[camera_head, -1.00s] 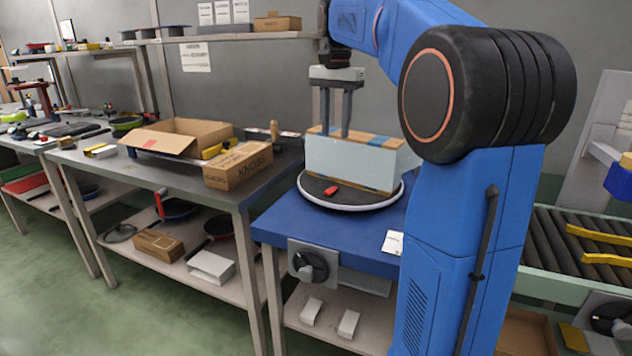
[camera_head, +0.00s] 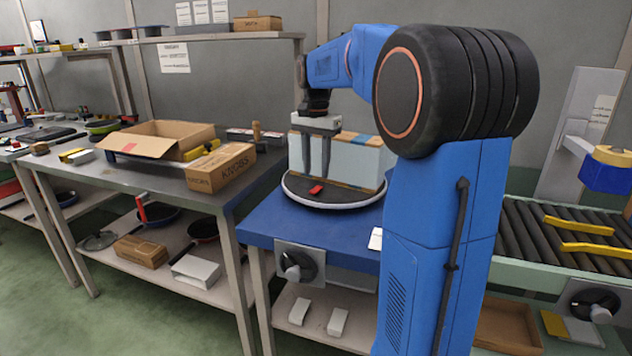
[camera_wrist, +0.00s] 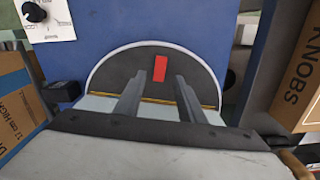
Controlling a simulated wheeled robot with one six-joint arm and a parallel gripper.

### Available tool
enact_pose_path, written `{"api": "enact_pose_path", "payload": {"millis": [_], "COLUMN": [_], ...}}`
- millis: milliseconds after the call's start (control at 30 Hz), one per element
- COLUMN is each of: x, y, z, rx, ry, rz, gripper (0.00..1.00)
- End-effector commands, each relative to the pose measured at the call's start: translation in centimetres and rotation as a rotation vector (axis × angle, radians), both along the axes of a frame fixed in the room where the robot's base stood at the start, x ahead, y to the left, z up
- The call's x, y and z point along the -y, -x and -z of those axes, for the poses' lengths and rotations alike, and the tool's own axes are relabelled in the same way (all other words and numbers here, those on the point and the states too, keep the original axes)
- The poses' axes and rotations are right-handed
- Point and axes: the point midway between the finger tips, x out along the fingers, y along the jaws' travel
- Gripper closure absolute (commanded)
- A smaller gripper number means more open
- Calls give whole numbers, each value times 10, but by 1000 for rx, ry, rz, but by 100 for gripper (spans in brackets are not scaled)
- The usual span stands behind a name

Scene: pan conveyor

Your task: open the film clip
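A small red piece, which looks like the film clip (camera_head: 316,190), lies on the dark top of a round turntable (camera_head: 345,207) with a pale rim. It also shows in the wrist view (camera_wrist: 160,68). A pale blue box (camera_head: 352,160) with brown and blue tape on top stands on the turntable behind the red piece. My gripper (camera_head: 315,175) points down in front of the box, just above the red piece. In the wrist view its two fingers (camera_wrist: 159,82) are apart and empty, with the red piece beyond the tips, between their lines. Contact cannot be seen.
The turntable sits on a blue bench with a dark knob (camera_head: 298,265) on its front. A brown KNOBS carton (camera_head: 222,168) and an open carton (camera_head: 160,140) stand on the grey table to the left. A roller conveyor (camera_head: 520,235) is at right.

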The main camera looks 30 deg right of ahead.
Motion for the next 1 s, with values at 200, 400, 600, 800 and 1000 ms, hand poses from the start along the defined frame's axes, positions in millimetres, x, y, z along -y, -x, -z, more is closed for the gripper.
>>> {"api": "enact_pose_path", "payload": {"millis": [200,400,600,800,1000], "x": [0,0,0,0,0], "y": [0,0,0,0,0], "z": [32,46,49,49,49], "rx": [-3,-1,0,0,0], "ry": [-1,0,0,0,0], "rz": [0,0,0,0,0], "gripper": [64,64,64,81,100]}}
